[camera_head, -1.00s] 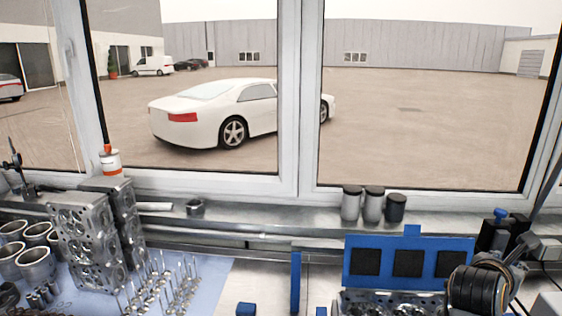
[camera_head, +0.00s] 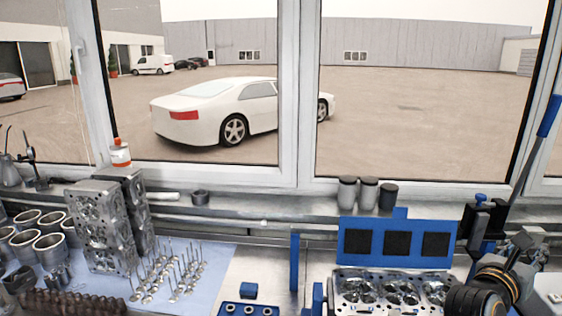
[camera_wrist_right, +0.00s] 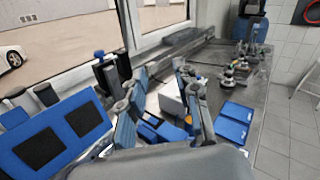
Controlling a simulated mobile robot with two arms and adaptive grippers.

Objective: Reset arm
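My right arm comes in at the lower right of the head view, and its dark ringed wrist (camera_head: 490,285) is beside the cylinder head. In the right wrist view my right gripper (camera_wrist_right: 160,80) has its two fingers apart. No held object shows between them; a white box and blue parts show beyond. My left gripper and left arm are not in the head view.
A cylinder head (camera_head: 385,288) lies before a blue panel (camera_head: 355,241) with dark squares. Two cylinder heads (camera_head: 100,225) stand at left beside upright valves (camera_head: 165,275) and metal cylinders (camera_head: 50,250). Blue trays (camera_wrist_right: 232,122) lie farther along the bench.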

